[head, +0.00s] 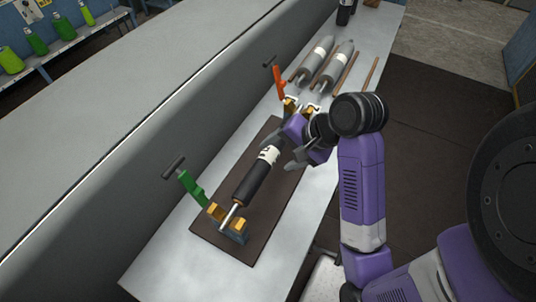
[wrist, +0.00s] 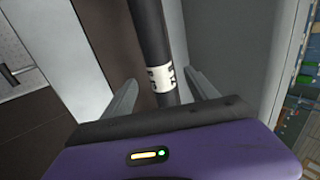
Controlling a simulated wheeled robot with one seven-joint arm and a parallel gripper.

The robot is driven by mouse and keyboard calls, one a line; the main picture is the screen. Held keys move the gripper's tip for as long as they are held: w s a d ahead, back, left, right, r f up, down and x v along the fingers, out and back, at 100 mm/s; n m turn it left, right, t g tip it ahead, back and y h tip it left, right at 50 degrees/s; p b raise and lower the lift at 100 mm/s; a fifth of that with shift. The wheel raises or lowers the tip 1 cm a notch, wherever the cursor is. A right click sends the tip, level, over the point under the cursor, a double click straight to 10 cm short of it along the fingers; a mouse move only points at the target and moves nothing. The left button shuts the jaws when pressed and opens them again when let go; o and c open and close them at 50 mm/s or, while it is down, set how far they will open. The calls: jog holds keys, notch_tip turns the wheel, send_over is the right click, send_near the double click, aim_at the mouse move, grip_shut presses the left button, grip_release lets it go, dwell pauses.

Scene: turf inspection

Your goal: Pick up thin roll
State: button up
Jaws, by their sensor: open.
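The thin roll is a long black cylinder (head: 250,186) with a white band and a pale metal end rod. It lies along a dark brown board, its near end at a yellow-and-grey holder (head: 228,222). In the wrist view the roll (wrist: 150,32) runs down between my fingers, its white band just ahead of them. My gripper (head: 284,153) is open over the far part of the roll. In the wrist view its two fingers (wrist: 164,90) stand apart, one on each side. The roll's far end is hidden by my arm.
A green-handled clamp (head: 190,187) stands by the near holder and an orange one (head: 279,82) by the far end. Two grey rolls (head: 318,56) and thin brown rods (head: 369,78) lie farther along the light bench (head: 160,262). A long grey wall (head: 225,97) borders the left side.

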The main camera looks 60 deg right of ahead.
aim_at(271, 156)
jog(key=x, duration=0.4)
jog(key=d+x, duration=0.1)
jog(key=x, duration=0.1)
jog(key=shift+w+f, duration=0.1)
jog(key=shift+f, duration=0.1)
jog(key=shift+r, duration=0.1)
grip_shut()
